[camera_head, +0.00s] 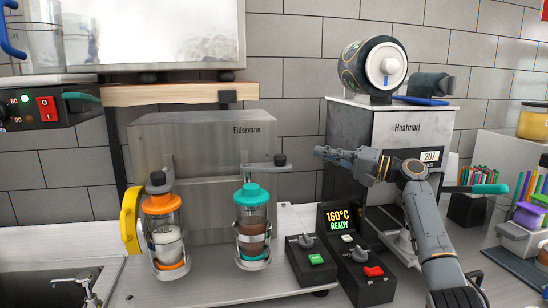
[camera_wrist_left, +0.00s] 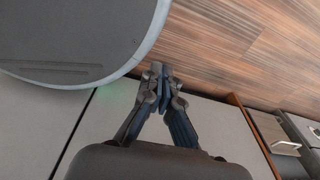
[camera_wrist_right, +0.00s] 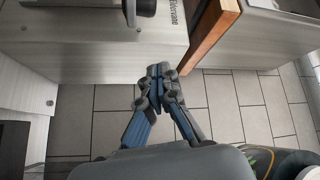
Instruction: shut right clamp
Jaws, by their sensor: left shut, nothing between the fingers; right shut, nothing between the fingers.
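The right clamp (camera_head: 268,165) is on the front of the grey Eldervane machine (camera_head: 205,140). Its bar points right and ends in a dark knob (camera_head: 280,160), off to the side of the teal-lidded cup (camera_head: 252,225). My right gripper (camera_head: 322,153) is shut and empty, right of the knob and apart from it, pointing left. In the right wrist view the clamp knob (camera_wrist_right: 146,6) shows at the top edge, beyond the gripper (camera_wrist_right: 160,70). The left clamp's knob (camera_head: 157,178) is over the orange-lidded cup (camera_head: 163,235). My left gripper (camera_wrist_left: 162,72) is shut and empty, outside the head view.
The Heatmarl machine (camera_head: 375,140) stands behind my right arm. A control box (camera_head: 345,245) reading 160°C READY stands on the counter right of the cups. A wooden shelf (camera_head: 180,93) runs above the Eldervane machine. Pens and tubs crowd the far right.

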